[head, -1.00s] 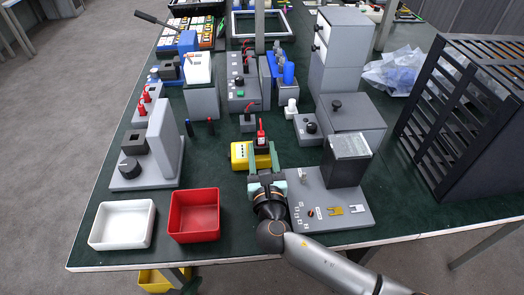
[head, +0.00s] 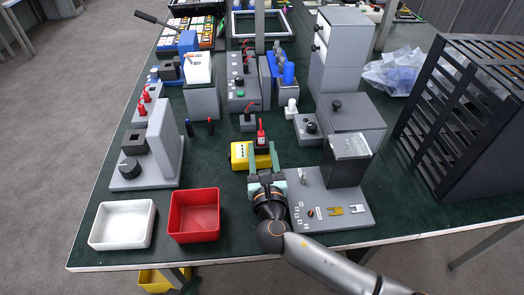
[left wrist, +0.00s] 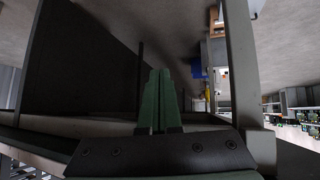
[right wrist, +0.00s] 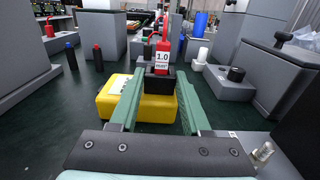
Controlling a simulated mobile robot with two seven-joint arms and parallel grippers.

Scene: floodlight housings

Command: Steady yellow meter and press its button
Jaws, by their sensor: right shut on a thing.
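The yellow meter (head: 240,153) sits on the green mat near the middle of the table; it shows below my right gripper's fingers in the right wrist view (right wrist: 112,97). A black block with a red top labelled 1.0 mm² (head: 262,143) stands at the meter, between my right fingertips (right wrist: 161,76). My right gripper (head: 264,158) is shut on this block, reaching over the meter, whose top is partly hidden by the fingers. I cannot make out the meter's button. My left gripper (left wrist: 162,75) is shut and empty in the left wrist view, away from the meter.
A grey panel (head: 345,215) with small parts lies right of my right gripper. A white tray (head: 122,243) and a red tray (head: 195,235) stand at front left. A grey housing with a knob (head: 165,140) is at left; a dark slatted crate (head: 462,120) is at right.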

